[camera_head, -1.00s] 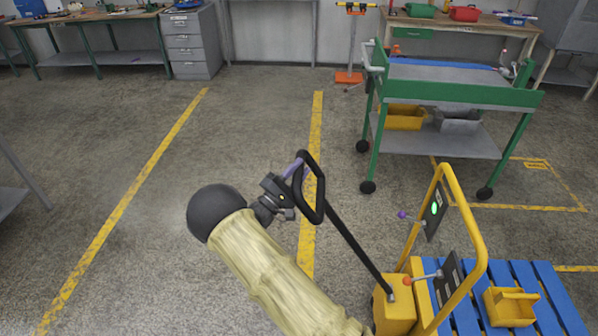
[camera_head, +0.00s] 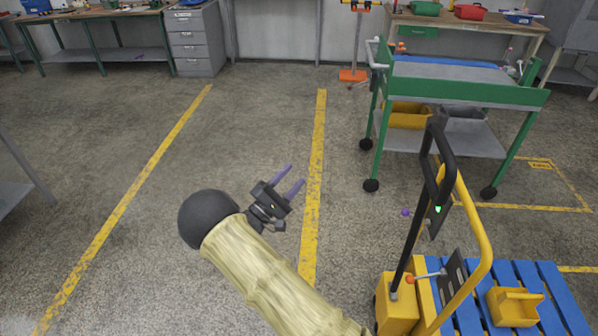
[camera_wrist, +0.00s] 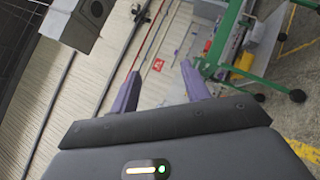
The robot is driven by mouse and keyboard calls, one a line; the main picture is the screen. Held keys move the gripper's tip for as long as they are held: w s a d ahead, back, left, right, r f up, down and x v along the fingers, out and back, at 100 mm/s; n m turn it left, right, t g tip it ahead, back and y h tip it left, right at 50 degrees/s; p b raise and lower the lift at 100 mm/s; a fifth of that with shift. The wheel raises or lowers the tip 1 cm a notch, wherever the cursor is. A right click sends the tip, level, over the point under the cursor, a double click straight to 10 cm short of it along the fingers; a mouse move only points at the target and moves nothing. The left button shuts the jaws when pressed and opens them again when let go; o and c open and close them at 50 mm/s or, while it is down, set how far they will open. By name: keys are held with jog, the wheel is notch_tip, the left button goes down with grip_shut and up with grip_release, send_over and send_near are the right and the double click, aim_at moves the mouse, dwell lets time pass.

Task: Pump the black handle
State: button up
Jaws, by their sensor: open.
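The black handle (camera_head: 437,160) is a looped bar on a black pole that rises from the yellow housing (camera_head: 398,305) of a pallet jack. In the head view it stands nearly upright, close to the yellow frame (camera_head: 481,235). My gripper (camera_head: 296,178) is open and empty, well to the left of the handle and apart from it, with its two purple fingers pointing up and right. The wrist view also shows the open fingers (camera_wrist: 158,88) with nothing between them. The black handle is not seen in the wrist view.
The jack carries a blue pallet (camera_head: 560,290) with a yellow bin (camera_head: 515,307). A green cart (camera_head: 520,97) on black wheels stands behind the jack. Workbenches and a grey drawer cabinet (camera_head: 196,42) line the wall. The floor left of my arm is clear.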

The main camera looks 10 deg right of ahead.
jog(key=b+v, duration=0.2)
jog(key=v, duration=1)
jog(key=shift+s+a+f, duration=0.2)
jog(key=shift+a, duration=0.05)
jog(key=w+d+r+m+g+y+p, duration=0.2)
jog(key=w+d+r+m+y+p, duration=0.25)
jog(key=w+d+r+y, duration=0.65)
jog(key=s+d+m+g+y+p, duration=0.1)
jog(key=s+d+m+g+y, duration=0.1)
jog(key=s, duration=0.8)
jog(key=s+d+r+m+g+y+p, duration=0.1)
jog(key=s+d+m+g+y, duration=0.1)
jog(key=s, duration=0.8)
jog(key=s+d+r+m+g+y+p, duration=0.1)
jog(key=s+d+m+g, duration=0.3)
jog(key=s, duration=0.6)
jog(key=shift+s+d+r+g+y+p, duration=0.3)
jog(key=shift+g+y+p, duration=0.1)
jog(key=shift+g+y, duration=0.4)
jog(key=shift+w, duration=0.15)
